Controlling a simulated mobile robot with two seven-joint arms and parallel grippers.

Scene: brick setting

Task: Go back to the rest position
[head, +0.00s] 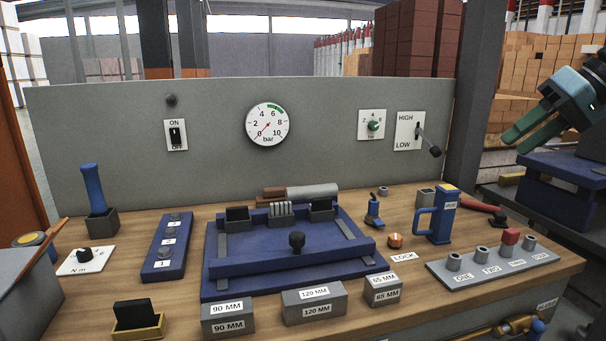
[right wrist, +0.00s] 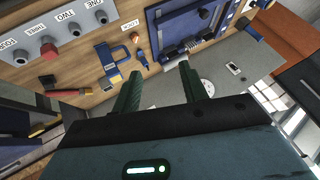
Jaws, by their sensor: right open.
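My right gripper (head: 513,144) is at the upper right of the head view, raised beyond the right end of the workbench (head: 412,328). Its two green fingers point down and to the left. In the right wrist view the fingers (right wrist: 160,72) stand apart with nothing between them, and the bench appears upside down beyond them. The gripper touches nothing that I can see. My left gripper is in neither view.
On the bench are a blue fixture (head: 290,262), a blue handled tool (head: 440,215), a labelled peg block (head: 495,262) and grey gauge blocks (head: 315,303). A grey back panel (head: 330,125) carries a pressure dial (head: 267,124) and a HIGH/LOW lever (head: 428,140).

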